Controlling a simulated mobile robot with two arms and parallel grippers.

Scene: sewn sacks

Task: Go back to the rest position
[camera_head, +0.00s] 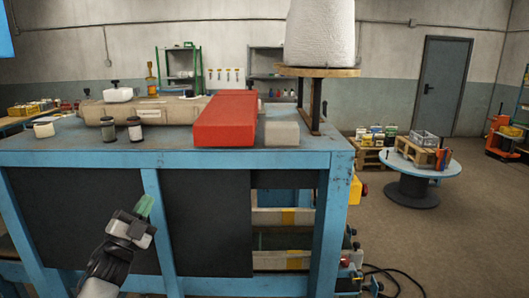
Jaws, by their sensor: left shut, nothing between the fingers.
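My left gripper (143,208) shows at the lower left, with its green fingertips pointing up. It is shut and empty, in front of the dark front panel of the blue workbench (200,158). It is below the bench top and apart from everything on it. My right gripper is not in view. A white sack (320,35) stands upright on a round wooden plate (318,72) at the back right of the bench.
A red block (225,120), a grey block (282,133), a beige case (140,110) and small jars (134,129) stand on the bench. A round table (420,166) with a wooden crate stands at right. Dark cables (385,275) lie on the floor beside the bench. Open floor lies at lower right.

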